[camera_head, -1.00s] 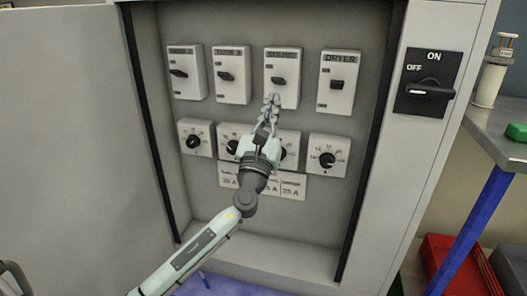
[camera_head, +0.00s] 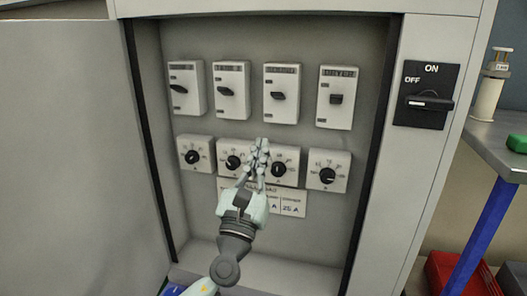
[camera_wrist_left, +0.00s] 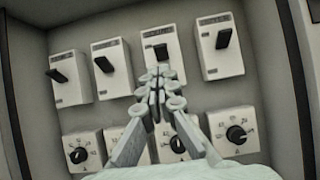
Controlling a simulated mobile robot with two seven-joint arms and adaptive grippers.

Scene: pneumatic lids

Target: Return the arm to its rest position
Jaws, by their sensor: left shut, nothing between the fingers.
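My left gripper (camera_head: 260,146) is shut and empty. In the head view its fingertips overlap the inner ends of the two middle dial boxes, inside the open cabinet (camera_head: 260,240). In the left wrist view the shut fingers (camera_wrist_left: 160,80) cover part of the third switch box and the dials below it. My left arm comes up from the bottom of the head view, with the wrist in front of the lower cabinet. My right gripper is not in view.
The cabinet holds a row of switch boxes (camera_head: 282,93) above dial boxes (camera_head: 328,172) and a label sheet (camera_head: 292,204). An ON/OFF rotary switch (camera_head: 428,102) is on the right frame. The open door (camera_head: 70,150) stands left. A metal table (camera_head: 500,145) and red bin (camera_head: 460,275) stand right.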

